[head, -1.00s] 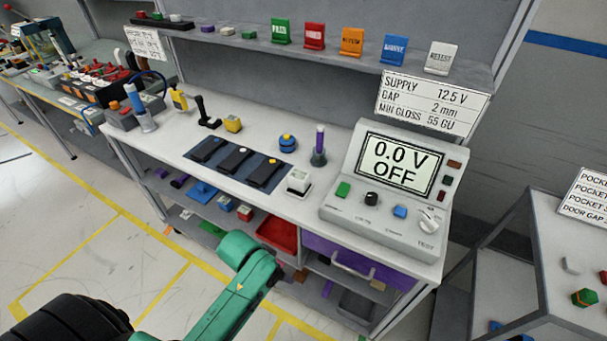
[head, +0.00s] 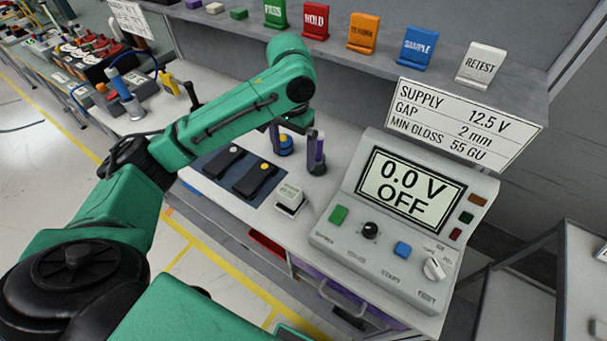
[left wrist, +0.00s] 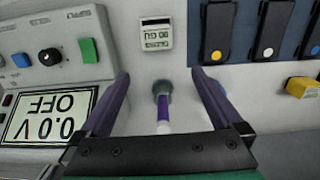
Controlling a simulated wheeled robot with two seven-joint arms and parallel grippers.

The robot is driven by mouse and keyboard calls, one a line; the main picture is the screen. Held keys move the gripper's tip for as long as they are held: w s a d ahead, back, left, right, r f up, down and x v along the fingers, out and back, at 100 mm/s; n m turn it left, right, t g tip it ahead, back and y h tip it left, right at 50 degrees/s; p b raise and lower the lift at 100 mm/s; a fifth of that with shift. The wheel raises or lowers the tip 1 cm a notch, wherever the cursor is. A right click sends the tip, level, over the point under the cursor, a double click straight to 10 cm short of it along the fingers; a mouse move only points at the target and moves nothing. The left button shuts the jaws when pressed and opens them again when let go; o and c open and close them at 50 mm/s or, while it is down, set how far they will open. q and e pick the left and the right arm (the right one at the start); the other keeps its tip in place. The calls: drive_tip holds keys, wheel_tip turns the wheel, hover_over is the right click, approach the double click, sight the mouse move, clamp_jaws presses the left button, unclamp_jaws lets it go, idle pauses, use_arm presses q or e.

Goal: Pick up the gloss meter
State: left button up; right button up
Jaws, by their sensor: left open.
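The gloss meter (head: 290,198) is a small pale box with a lettered display on its top face. It sits on the bench between the dark mat and the test console. It also shows in the left wrist view (left wrist: 157,35), at the top centre, just past the fingertips. My left gripper (head: 293,150) is open and empty above the bench, behind the gloss meter in the head view. In the left wrist view its two purple fingers (left wrist: 160,80) are spread wide. My right gripper is not in view.
A purple-topped flask (left wrist: 162,105) stands between the open fingers as seen from the left wrist. The console (head: 395,225) reads 0.0 V OFF. A dark mat (head: 222,194) holds black devices. A blue round item (head: 286,145) and a shelf of coloured signs (head: 400,60) lie behind.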

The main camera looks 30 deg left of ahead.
sight(289, 191)
use_arm(q)
drive_tip(key=s+f, duration=0.1)
drive_tip(key=f, duration=0.1)
drive_tip(key=s+f+p, duration=0.1)
drive_tip(key=s+f, duration=0.1)
drive_tip(key=shift+s+d+f, duration=0.1)
drive_tip(key=shift+s+f, duration=0.05)
drive_tip(key=shift+f, duration=0.05)
wheel_tip(289, 191, down, 3)
drive_tip(key=shift+s+r, duration=0.1)
drive_tip(key=shift+s, duration=0.05)
drive_tip(key=f, duration=0.2)
drive_tip(key=f+p, duration=0.1)
drive_tip(key=f, duration=0.1)
drive_tip(key=f+p, duration=0.1)
drive_tip(key=f, duration=0.1)
drive_tip(key=shift+w, duration=0.35)
drive_tip(key=shift+s, duration=0.2)
drive_tip(key=shift+c, duration=1.2)
drive_tip(key=shift+w, duration=0.1)
drive_tip(key=c, duration=0.5)
clamp_jaws()
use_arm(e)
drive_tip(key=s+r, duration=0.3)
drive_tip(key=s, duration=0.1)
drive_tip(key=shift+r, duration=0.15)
